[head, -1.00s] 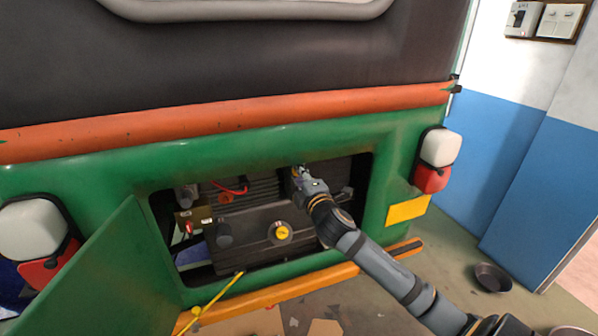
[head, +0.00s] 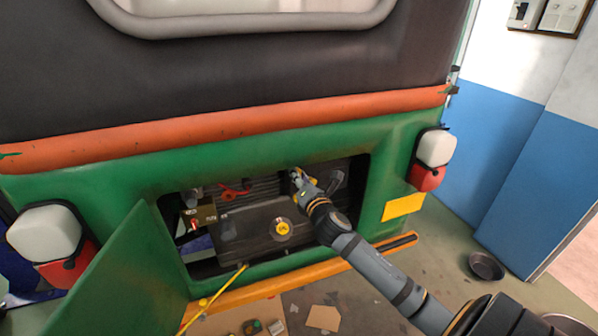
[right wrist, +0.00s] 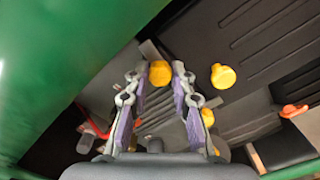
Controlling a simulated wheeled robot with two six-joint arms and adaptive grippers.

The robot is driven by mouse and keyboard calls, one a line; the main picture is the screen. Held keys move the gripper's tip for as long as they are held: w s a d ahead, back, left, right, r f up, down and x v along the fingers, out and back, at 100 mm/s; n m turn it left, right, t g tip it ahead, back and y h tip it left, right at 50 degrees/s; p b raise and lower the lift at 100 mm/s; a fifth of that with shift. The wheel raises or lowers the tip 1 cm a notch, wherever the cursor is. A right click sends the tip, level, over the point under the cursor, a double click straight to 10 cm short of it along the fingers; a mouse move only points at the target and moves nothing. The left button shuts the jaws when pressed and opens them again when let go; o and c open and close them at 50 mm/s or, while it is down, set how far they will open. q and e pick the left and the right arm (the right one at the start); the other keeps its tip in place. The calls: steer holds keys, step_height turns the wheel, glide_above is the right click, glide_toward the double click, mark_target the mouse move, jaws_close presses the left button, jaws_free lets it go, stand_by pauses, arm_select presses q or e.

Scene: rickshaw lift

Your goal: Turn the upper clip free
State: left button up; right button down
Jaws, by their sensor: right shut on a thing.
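My right gripper (head: 297,174) reaches into the open bay of the green vehicle, at the upper edge of a dark ribbed case (head: 262,230). In the right wrist view its two fingers (right wrist: 158,80) are shut on a small yellow piece (right wrist: 160,73), which looks like the upper clip. The fingers hide its sides, and I cannot tell how far it is turned. Another yellow knob (right wrist: 222,76) sits apart on the dark case, and a smaller yellow piece (right wrist: 207,117) shows beside the right finger. My left gripper is not in view.
The green flap (head: 120,275) hangs open at the left of the bay. The bay's green rim (head: 362,205) is close to my right arm. An orange bumper bar (head: 340,268) runs below. A yellow stick (head: 212,300) leans at the front. A bowl (head: 487,266) lies on the floor.

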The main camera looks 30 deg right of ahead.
steer(key=shift+n+p, duration=0.4)
steer(key=shift+n, duration=0.4)
steer(key=c, duration=1.1)
jaws_free()
steer(key=v, duration=1.2)
steer(key=shift+f, duration=0.1)
steer(key=shift+d, duration=0.1)
